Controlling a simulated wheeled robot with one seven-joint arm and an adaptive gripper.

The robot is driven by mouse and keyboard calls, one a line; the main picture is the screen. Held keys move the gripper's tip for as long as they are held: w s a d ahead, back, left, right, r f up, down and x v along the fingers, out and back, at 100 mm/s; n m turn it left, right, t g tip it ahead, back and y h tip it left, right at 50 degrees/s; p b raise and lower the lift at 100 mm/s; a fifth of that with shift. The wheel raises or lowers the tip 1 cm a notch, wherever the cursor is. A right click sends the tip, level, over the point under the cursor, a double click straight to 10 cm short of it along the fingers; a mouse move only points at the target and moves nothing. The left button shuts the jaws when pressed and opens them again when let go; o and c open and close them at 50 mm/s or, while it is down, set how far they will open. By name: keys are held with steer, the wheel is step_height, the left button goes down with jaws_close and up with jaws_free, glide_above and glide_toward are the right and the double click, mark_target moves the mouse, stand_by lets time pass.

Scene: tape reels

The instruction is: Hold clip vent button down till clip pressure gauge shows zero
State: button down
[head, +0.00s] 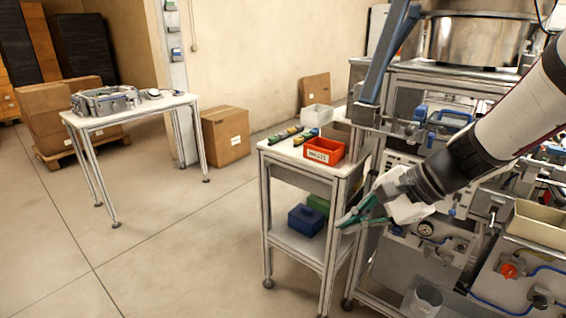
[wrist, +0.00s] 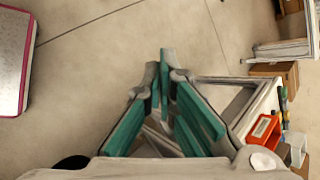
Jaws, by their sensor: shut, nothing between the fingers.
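My gripper (head: 350,218) is shut and empty, with its teal fingers in the air in front of the machine's left side. In the wrist view the finger pads (wrist: 165,75) come together at their tips. A small round gauge (head: 425,229) with a pale face sits on the machine's lower grey panel, to the right of and slightly below the fingers. It is too small to read the needle or any label, so I cannot tell whether it is the clip pressure gauge. I cannot make out the clip vent button. My gripper and arm cover part of the panels. My fingers touch nothing visible.
The machine frame (head: 363,115) fills the right side, with a red knob (head: 508,271) and a clear cup (head: 424,298) low down. A cart left of it holds a red bin (head: 323,150) and, below, a blue box (head: 306,219). Open floor (head: 180,250) lies left.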

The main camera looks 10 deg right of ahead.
mark_target(461, 248)
steer(key=w+d+f+m+t+h+b, duration=0.1)
steer(key=w+d+f+m+t, duration=0.15)
steer(key=d+f+m, duration=0.35)
steer(key=w+d+f+m+t+b, duration=0.2)
steer(key=w+d+f+m, duration=0.15)
steer(key=d, duration=0.35)
steer(key=w+d+f+m+t+h+b, duration=0.1)
steer(key=w+d+f+m+t, duration=0.1)
steer(key=w+d+f+m, duration=0.35)
steer(key=s+d+f+m+h+b, duration=0.1)
steer(key=s+d+f+m+h, duration=0.2)
steer(key=d+f, duration=0.5)
steer(key=s+d+f+m+h+b, duration=0.2)
steer(key=s+d+f+m+h, duration=0.2)
steer(key=d+f+m, duration=0.4)
steer(key=d, duration=0.5)
steer(key=shift+s+d+f+t, duration=0.15)
steer(key=shift+s+f+t, duration=0.1)
steer(key=shift+s+t, duration=0.1)
steer(key=w+d, duration=0.5)
steer(key=d, duration=0.1)
steer(key=shift+w+d, duration=0.35)
steer(key=shift+w, duration=0.05)
